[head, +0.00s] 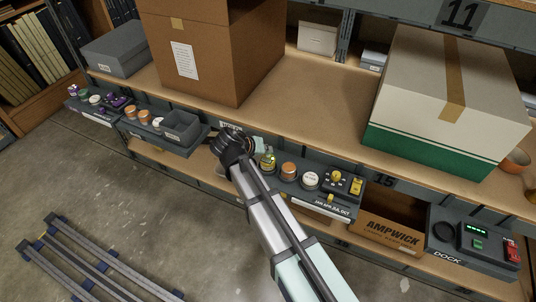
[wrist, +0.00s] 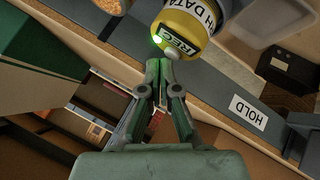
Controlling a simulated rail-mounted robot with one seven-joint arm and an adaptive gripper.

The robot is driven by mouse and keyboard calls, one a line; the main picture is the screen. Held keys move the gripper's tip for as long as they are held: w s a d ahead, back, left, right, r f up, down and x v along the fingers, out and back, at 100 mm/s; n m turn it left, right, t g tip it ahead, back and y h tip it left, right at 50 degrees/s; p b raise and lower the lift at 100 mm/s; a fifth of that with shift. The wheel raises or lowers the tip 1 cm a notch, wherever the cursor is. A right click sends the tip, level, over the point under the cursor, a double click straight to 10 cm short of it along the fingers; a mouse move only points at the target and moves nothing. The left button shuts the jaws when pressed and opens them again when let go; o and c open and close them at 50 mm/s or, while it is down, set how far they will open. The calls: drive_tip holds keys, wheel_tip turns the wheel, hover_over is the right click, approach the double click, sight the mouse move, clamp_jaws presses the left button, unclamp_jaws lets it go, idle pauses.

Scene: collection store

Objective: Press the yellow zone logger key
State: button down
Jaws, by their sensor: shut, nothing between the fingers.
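The fingertips are hidden there.
A grey bin (head: 181,127) is left of my gripper. A "HOLD" label (wrist: 249,113) marks the ledge. Large boxes (head: 205,60) stand above.

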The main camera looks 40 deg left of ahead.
sight(267, 156)
drive_tip(key=shift+r, duration=0.5)
drive_tip(key=shift+r, duration=0.1)
drive_tip(key=shift+r+p, duration=1.45)
drive_tip(key=shift+r, duration=0.95)
